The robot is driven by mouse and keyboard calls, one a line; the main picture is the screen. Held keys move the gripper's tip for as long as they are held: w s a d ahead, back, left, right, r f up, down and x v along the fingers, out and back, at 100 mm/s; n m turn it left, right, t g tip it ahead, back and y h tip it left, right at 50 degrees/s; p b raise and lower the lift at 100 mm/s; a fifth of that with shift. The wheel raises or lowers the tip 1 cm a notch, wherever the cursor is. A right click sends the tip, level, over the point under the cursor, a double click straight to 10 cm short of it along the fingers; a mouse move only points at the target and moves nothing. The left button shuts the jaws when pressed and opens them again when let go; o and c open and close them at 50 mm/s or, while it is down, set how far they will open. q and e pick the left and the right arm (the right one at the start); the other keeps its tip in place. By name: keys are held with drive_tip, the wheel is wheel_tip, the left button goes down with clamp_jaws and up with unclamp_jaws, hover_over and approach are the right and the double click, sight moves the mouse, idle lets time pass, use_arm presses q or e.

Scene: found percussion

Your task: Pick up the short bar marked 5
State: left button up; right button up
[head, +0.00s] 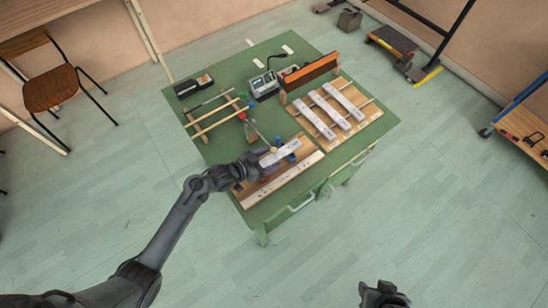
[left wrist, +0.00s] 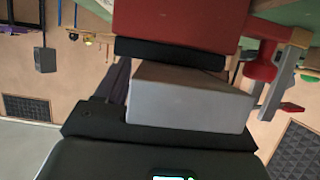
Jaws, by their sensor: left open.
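A short pale grey bar (head: 283,151) lies near blue supports (head: 292,158) above the wooden board at the table's front; no number is readable on it. My left gripper (head: 265,160) is at the bar's left end. In the left wrist view a grey bar end (left wrist: 190,98) sits between my open left gripper's dark jaws (left wrist: 175,90), close to both; contact cannot be told. Three longer pale bars (head: 330,111) lie on a wooden frame at the right. My right gripper (head: 383,294) is low in the head view, away from the table; its jaws are unclear.
The green table (head: 230,155) also holds wooden rods (head: 220,118), a grey device (head: 265,84), a black box (head: 194,85) and an orange-brown upright panel (head: 311,72). A red block (left wrist: 180,22) and red knob (left wrist: 260,70) are close to the left jaws. The floor in front is clear.

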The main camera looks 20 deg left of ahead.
use_arm(q)
drive_tip(key=c, duration=1.1)
drive_tip(key=shift+c, duration=0.5)
drive_tip(key=shift+r, duration=0.15)
